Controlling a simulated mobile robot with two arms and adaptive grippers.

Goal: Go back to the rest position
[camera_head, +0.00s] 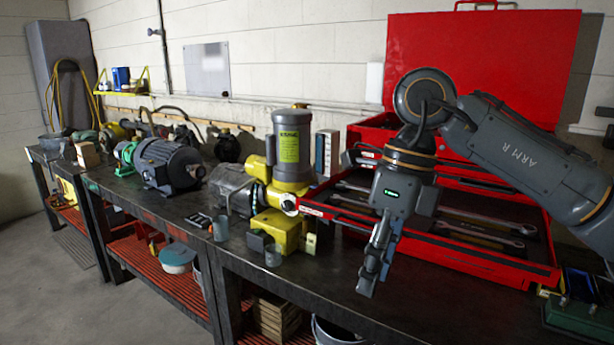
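My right arm (525,150) comes in from the right edge and bends down at the elbow. My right gripper (375,278) points down in front of the open red toolbox drawer, over the front part of the workbench. Its fingers look close together from this angle, and I cannot tell if they are open or shut. I see no object between them. My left arm and gripper are not in the head view.
The red toolbox (475,50) has its lid up and a drawer of wrenches (470,225) pulled out. A yellow and grey motor (291,150) stands left of it, a dark motor (168,165) farther left. A grey cup (221,228) stands near the front of the workbench (300,290).

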